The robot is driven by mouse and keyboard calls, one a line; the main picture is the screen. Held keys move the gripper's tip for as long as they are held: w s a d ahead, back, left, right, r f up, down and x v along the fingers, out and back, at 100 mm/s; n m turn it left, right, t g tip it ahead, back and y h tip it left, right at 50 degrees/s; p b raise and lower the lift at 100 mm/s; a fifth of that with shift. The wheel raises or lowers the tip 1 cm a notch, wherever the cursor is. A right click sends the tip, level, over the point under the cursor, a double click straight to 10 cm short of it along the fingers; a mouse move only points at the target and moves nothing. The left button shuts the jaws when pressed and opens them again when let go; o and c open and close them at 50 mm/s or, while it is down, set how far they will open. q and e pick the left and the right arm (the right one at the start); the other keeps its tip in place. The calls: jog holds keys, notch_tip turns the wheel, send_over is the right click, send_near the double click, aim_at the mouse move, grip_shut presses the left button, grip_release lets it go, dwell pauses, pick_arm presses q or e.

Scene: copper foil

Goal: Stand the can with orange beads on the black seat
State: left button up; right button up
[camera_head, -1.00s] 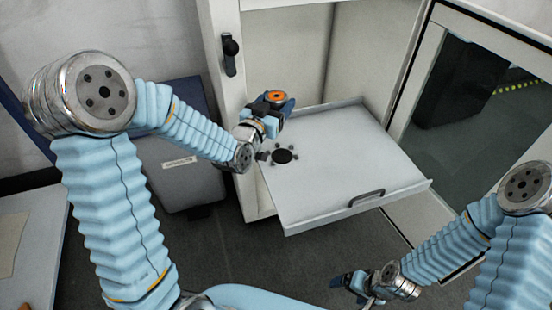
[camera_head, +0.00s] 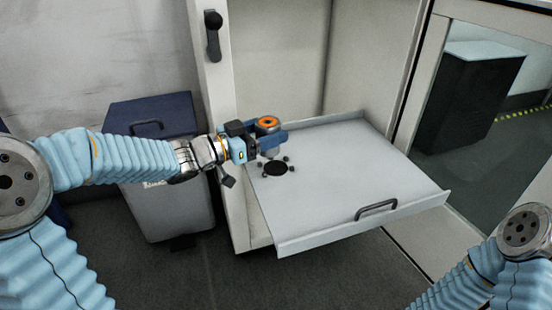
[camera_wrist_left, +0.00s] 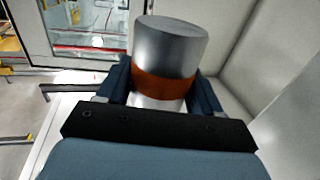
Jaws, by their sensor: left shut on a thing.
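My left gripper (camera_head: 266,137) is shut on the can (camera_head: 267,122), which shows an orange ring on its top in the head view. In the left wrist view the can (camera_wrist_left: 168,55) is a grey metal cylinder with an orange-brown band, between the two dark blue fingers (camera_wrist_left: 163,88). It looks slightly tilted in that view. The black seat (camera_head: 275,168) is a dark round disc on the light grey pulled-out tray, with small dark knobs around it. The gripper and can are above the tray's left rear part, behind the seat in the picture. My right gripper is out of view.
The tray (camera_head: 350,165) has a raised rim and a dark handle (camera_head: 376,209) at its front. The cabinet's frame post (camera_head: 218,80) stands close by my left wrist. A grey bin with a blue lid (camera_head: 150,115) stands left. Most of the tray is clear.

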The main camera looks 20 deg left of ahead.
pick_arm(q)
jog(key=w+f, duration=0.1)
jog(key=w+f+b, duration=0.1)
jog(key=w+f, duration=0.2)
jog(key=f, duration=0.1)
jog(key=shift+w+d+f, duration=0.15)
jog(key=shift+w+d, duration=0.1)
jog(key=shift+d, duration=0.05)
jog(key=shift+w+f+b, duration=0.15)
jog(key=shift+f+b, duration=0.35)
jog(key=shift+f, duration=0.4)
jog(key=shift+w+f+b, duration=0.1)
jog(key=shift+f+b, duration=0.35)
jog(key=shift+f, duration=0.45)
jog(key=shift+f, duration=0.3)
jog(key=o, duration=0.9)
jog(key=shift+r, duration=0.1)
jog(key=shift+r, duration=0.3)
jog(key=p+v, duration=0.2)
jog(key=v, duration=1)
jog(key=shift+f, duration=0.15)
